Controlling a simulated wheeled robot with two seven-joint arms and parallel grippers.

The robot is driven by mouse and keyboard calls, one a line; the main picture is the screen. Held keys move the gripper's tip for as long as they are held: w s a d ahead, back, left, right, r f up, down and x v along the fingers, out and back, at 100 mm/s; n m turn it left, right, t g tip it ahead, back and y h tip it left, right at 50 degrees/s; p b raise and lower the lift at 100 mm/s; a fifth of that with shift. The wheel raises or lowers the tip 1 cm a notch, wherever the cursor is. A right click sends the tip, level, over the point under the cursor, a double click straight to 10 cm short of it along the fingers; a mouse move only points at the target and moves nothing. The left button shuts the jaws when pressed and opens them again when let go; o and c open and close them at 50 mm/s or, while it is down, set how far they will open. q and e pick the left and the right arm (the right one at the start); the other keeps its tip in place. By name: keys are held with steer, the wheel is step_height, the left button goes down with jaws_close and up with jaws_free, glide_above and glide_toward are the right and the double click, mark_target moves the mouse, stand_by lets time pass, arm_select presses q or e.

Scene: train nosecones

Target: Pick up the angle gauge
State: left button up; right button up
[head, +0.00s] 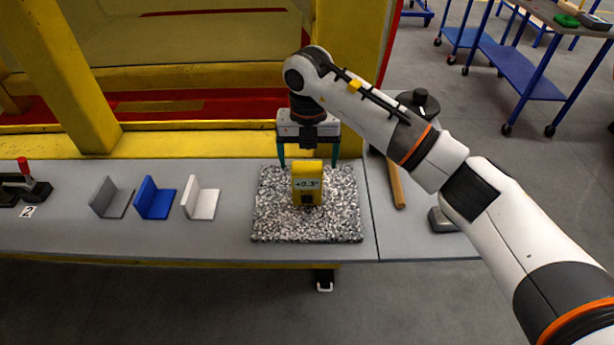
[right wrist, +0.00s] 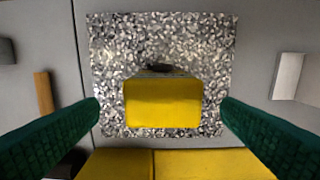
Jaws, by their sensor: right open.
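The angle gauge (head: 307,183) is a yellow box with a display reading about +0.3°. It stands on a speckled grey mat (head: 270,222) on the table. In the right wrist view the gauge (right wrist: 163,102) shows from above, between the two green fingers. My right gripper (head: 308,160) is open just behind and above the gauge in the head view. In the right wrist view its fingertips (right wrist: 160,104) are apart from the gauge on both sides, with a gap at each. My left gripper is not in view.
Grey, blue (head: 155,199) and white (head: 201,199) angle brackets stand left of the mat. A red-handled clamp (head: 28,184) is at the far left. A wooden handle (head: 396,185) and a grey block (head: 441,219) lie to the right. A yellow frame (head: 200,144) runs behind the table.

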mark_target(307, 168)
steer(key=shift+w+f, duration=0.2)
steer(key=shift+f, duration=0.9)
steer(key=shift+w+f+p, duration=0.1)
steer(key=shift+f+p, duration=0.2)
steer(key=shift+s+a+f+p, duration=0.1)
steer(key=shift+s+f+p, duration=0.05)
steer(key=shift+f+p, duration=0.3)
steer(key=shift+s+f+p, duration=0.15)
steer(key=shift+f+p, duration=0.2)
steer(key=shift+f, duration=0.15)
step_height(307, 168, down, 2)
steer(key=shift+f+p, duration=0.15)
steer(key=shift+p, duration=0.15)
steer(key=shift+f, duration=0.4)
steer(key=shift+c, duration=0.4)
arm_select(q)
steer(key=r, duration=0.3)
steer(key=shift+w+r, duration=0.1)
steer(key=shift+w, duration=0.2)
arm_select(e)
steer(key=c, duration=1.1)
